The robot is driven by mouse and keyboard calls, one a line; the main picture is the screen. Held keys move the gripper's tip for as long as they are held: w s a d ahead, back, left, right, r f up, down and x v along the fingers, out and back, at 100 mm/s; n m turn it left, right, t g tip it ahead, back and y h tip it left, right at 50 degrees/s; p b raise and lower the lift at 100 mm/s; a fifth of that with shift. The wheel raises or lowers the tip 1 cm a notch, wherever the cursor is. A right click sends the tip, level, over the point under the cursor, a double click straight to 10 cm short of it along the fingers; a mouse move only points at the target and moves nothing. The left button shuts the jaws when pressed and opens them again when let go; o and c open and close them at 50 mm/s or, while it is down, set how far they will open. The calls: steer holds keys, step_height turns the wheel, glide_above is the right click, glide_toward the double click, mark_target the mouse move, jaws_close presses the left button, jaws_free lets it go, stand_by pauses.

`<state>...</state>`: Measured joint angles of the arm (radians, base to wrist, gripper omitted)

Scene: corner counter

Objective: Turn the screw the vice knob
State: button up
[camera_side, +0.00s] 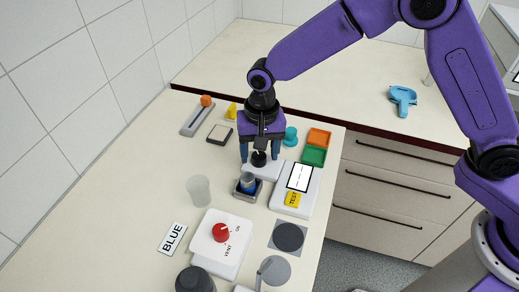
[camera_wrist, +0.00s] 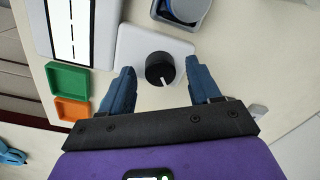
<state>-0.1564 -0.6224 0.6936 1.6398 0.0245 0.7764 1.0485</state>
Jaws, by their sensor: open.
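A round black knob (camera_side: 259,159) with a white pointer mark sits on a white block (camera_side: 266,172). The wrist view shows the knob (camera_wrist: 160,68) close up, its mark pointing toward the bottom of the picture, slightly right. My gripper (camera_wrist: 160,66) is open, with one blue finger on each side of the knob and a visible gap on both sides. In the side view my gripper (camera_side: 260,154) points down over the block. I cannot tell the exact fingertip height relative to the knob. No label reading "vice" is visible.
A grey square holder with a blue cup (camera_side: 248,182) stands just in front of the block. A white device (camera_side: 294,206), green tray (camera_side: 314,156) and orange tray (camera_side: 319,138) lie right.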

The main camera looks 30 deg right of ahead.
steer(key=c, duration=1)
steer(key=shift+c, duration=0.2)
steer(key=shift+n, duration=0.3)
steer(key=n, duration=1.4)
steer(key=shift+n+g, duration=0.3)
steer(key=shift+n, duration=0.1)
steer(key=shift+w+n, duration=0.1)
steer(key=shift+n, duration=2.1)
